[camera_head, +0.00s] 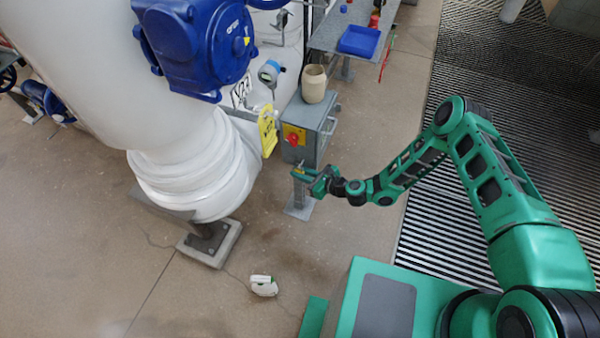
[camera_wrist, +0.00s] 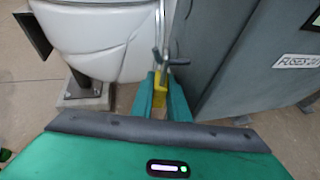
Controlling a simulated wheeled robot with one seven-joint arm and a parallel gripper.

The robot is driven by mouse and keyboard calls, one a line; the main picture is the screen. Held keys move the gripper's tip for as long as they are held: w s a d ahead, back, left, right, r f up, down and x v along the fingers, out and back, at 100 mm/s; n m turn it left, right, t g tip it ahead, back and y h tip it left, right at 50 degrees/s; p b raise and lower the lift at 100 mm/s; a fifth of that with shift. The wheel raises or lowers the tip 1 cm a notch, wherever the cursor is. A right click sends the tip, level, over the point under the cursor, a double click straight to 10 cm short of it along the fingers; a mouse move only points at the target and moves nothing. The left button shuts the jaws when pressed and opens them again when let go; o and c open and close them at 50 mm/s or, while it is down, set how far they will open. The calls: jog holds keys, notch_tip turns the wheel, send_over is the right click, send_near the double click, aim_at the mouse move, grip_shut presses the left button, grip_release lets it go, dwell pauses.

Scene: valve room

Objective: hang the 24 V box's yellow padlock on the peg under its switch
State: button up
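The grey box (camera_head: 325,125) stands on a post in the head view, with a red switch (camera_head: 292,139) on a yellow plate. In the wrist view its grey side (camera_wrist: 240,70) fills the right, with a partly cut "FUSES" label (camera_wrist: 298,61). My gripper (camera_wrist: 160,97) is just below the switch. Its green fingers are closed on the yellow padlock (camera_wrist: 159,84), whose shackle points up. A short grey peg (camera_wrist: 178,62) shows beside the shackle. I cannot tell whether the shackle is around the peg. In the head view my gripper (camera_head: 304,173) hides most of the padlock.
A beige pot (camera_head: 313,84) stands on the box. A yellow tag (camera_head: 267,131) hangs left of it, by the large white pipe (camera_head: 185,125). A bench with a blue tray (camera_head: 359,41) is behind. A white and green object (camera_head: 264,286) lies on the open floor.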

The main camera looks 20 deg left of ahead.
jog(key=shift+o, duration=0.3)
jog(key=shift+w+d+f, duration=0.2)
jog(key=shift+w+d, duration=0.25)
jog(key=shift+d, duration=0.35)
jog(key=shift+o, duration=0.2)
jog(key=v, duration=0.8)
jog(key=shift+s+r, duration=0.3)
jog(key=shift+r, duration=0.05)
jog(key=shift+s+d+r, duration=0.35)
jog(key=shift+s+d, duration=0.1)
